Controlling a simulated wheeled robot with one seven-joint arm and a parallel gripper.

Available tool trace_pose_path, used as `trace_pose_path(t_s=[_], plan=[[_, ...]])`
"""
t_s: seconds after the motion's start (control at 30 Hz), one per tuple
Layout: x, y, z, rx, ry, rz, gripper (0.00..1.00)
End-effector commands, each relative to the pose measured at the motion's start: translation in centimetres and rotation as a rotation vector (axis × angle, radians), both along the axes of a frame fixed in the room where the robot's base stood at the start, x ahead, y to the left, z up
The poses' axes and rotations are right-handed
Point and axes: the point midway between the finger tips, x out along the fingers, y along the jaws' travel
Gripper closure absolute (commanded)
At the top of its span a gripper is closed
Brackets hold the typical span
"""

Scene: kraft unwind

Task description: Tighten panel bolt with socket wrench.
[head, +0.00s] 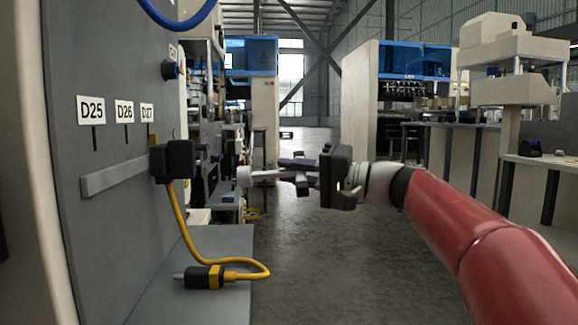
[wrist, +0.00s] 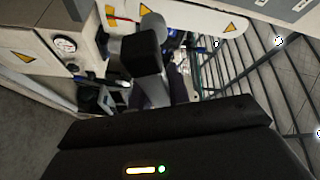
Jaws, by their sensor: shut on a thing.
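My gripper (head: 297,174) reaches in from the right in the head view, and its fingers are shut around a thin pale tool, which appears to be the socket wrench (head: 262,175). The tool points left, and its light rounded end (head: 243,176) lies in front of the machinery; I cannot tell whether it touches anything. The wrist view shows a grey bar (wrist: 155,90) with a black block (wrist: 140,50) ahead of my gripper's dark body; which part this is, is unclear. A grey panel (head: 110,190) stands at the left. I cannot make out a panel bolt.
The panel carries labels D25 (head: 91,110), D26 (head: 124,111) and D27, and a bar with a black block (head: 173,161). A yellow cable (head: 178,225) hangs down to a plug (head: 205,277) on a grey ledge (head: 228,245). Open floor (head: 310,255) lies in the middle.

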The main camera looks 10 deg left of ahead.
Motion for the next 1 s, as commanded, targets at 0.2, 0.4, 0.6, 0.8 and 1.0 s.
trace_pose_path(t_s=[0.2,0.4,0.6,0.8,1.0], plan=[[-3.6,0.4,4.3,0.074,0.012,0.106,1.0],[-4.2,0.7,5.1,0.084,0.018,0.123,1.0],[-4.4,1.5,5.0,0.084,0.018,0.123,1.0],[-4.6,2.5,5.0,0.084,0.018,0.122,1.0],[-4.8,3.5,5.0,0.083,0.018,0.121,1.0]])
